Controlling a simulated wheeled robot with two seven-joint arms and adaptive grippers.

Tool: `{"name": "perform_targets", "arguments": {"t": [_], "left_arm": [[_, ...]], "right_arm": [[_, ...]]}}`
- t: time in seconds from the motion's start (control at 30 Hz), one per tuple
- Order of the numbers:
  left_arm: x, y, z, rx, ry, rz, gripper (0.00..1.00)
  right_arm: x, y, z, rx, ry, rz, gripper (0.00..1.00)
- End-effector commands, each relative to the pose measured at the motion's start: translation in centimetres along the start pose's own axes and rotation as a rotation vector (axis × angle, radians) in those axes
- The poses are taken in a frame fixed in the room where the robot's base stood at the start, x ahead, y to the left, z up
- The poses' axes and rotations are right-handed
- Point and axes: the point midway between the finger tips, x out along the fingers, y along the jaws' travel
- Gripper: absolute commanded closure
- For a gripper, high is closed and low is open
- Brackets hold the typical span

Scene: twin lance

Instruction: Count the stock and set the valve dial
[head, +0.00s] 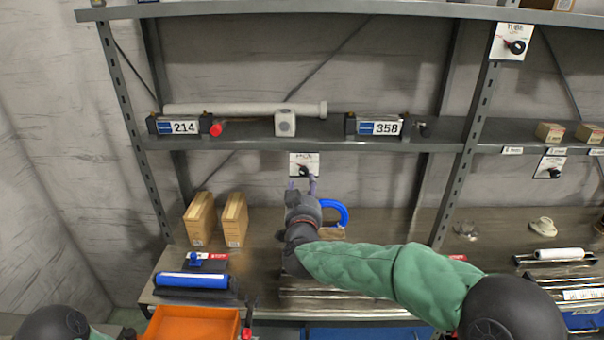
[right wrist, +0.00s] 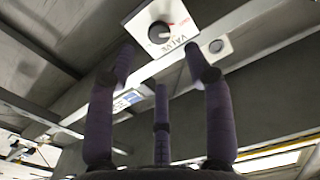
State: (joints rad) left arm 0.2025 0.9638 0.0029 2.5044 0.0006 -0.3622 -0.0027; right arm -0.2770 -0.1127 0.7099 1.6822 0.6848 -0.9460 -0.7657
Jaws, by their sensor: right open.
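The valve dial is a dark knob on a white plate (head: 304,159), on the back wall below the middle shelf. In the right wrist view, the dial (right wrist: 160,32) has a grey knob, a red mark and the word VALVE. My right gripper (head: 303,184) is open and empty just below and in front of the plate. Its fingers (right wrist: 160,65) spread below the dial, apart from it. Two upright cardboard boxes (head: 200,220) (head: 235,220) stand on the bench at left. Small boxes (head: 549,132) (head: 590,133) sit on the right shelf. My left gripper is out of view.
The middle shelf (head: 350,133) holds number units 214 (head: 184,127) and 358 (head: 380,127) and a long grey tube (head: 235,110). A blue roll (head: 192,281), an orange bin (head: 192,325) and a blue ring-shaped thing (head: 340,210) are around the bench. A shelf post (head: 465,150) stands at right.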

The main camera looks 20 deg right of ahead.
Motion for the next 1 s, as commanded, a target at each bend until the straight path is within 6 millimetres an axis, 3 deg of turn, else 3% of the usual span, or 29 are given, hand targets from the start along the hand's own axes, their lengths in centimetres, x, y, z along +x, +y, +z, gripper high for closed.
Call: {"name": "perform_targets", "arguments": {"t": [0.2, 0.4, 0.83, 0.87, 1.0], "left_arm": [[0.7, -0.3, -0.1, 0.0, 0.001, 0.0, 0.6], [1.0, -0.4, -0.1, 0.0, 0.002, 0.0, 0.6], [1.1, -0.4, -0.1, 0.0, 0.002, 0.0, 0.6], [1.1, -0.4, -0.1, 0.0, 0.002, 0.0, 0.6], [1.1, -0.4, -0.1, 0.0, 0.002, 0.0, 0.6]], "right_arm": [[4.0, 0.0, 0.3, 0.001, -0.001, 0.001, 0.48], [6.5, 0.0, 0.2, 0.0, -0.002, -0.001, 0.48], [7.4, 0.0, 0.1, 0.0, -0.001, -0.002, 0.48], [7.4, 0.0, 0.1, 0.0, -0.001, -0.002, 0.51], [7.4, 0.0, 0.1, 0.0, -0.001, -0.002, 0.9]]}}
